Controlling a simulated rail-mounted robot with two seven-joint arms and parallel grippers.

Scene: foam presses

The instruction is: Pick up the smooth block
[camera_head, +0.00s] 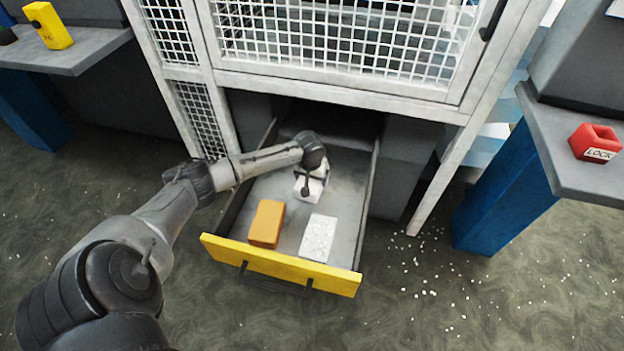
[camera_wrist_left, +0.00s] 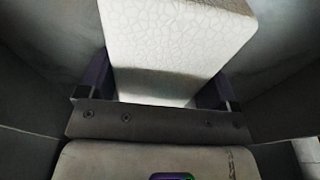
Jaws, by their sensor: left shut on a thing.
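My left gripper (camera_head: 308,182) reaches down into the open drawer (camera_head: 345,215) and is shut on a white block (camera_head: 317,188). In the left wrist view, the held white block (camera_wrist_left: 175,45) sits between the two dark fingers and shows a faint, fine cell pattern on its face. The fingers partly hide it in the head view. An orange block (camera_head: 267,223) and a speckled white block (camera_head: 318,238) lie nearer the drawer's yellow front (camera_head: 280,265), apart from the gripper. I cannot tell whether the held block touches the drawer floor. My right gripper is out of view.
The drawer's side walls and the press's mesh-fronted frame (camera_head: 340,40) stand close around the arm. A red lock piece (camera_head: 594,143) sits on a grey shelf at right, a yellow item (camera_head: 48,25) on one at left. White bits litter the floor.

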